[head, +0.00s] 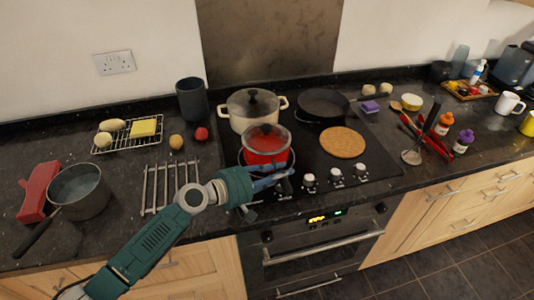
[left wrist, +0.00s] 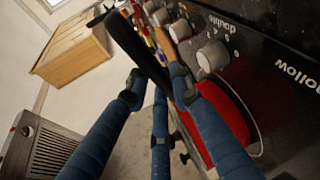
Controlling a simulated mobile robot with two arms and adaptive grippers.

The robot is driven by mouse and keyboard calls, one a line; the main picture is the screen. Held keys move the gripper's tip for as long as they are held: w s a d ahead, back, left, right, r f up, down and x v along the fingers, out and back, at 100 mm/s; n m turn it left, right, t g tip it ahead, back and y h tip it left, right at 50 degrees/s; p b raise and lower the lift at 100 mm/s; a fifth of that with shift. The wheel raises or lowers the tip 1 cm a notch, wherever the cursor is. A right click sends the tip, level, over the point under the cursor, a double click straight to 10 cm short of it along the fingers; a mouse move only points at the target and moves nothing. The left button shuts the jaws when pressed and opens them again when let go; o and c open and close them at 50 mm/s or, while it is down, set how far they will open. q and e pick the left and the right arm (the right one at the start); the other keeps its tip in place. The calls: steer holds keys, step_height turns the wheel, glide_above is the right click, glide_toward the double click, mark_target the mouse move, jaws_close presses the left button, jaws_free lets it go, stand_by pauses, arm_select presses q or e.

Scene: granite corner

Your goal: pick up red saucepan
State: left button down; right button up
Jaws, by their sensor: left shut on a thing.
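The red saucepan (head: 264,158), with a clear lid on top, sits upright on the front left of the black hob. Its red side also shows close up in the left wrist view (left wrist: 226,112). My left gripper (head: 280,180) is at the front of the pan, shut on its dark handle (left wrist: 138,45). In the left wrist view the blue fingers (left wrist: 158,88) lie on both sides of the handle. The gripper hides most of the handle in the head view. My right gripper is not in view.
A cream pot (head: 240,122) stands close behind the saucepan. A black frying pan (head: 322,104) and a round cork mat (head: 342,142) are to the right. Hob knobs (head: 335,174) line the front edge. A metal rack (head: 168,184) lies on the left.

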arm_select(q)
steer(key=shift+w+r, duration=0.25)
steer(key=shift+r, duration=0.15)
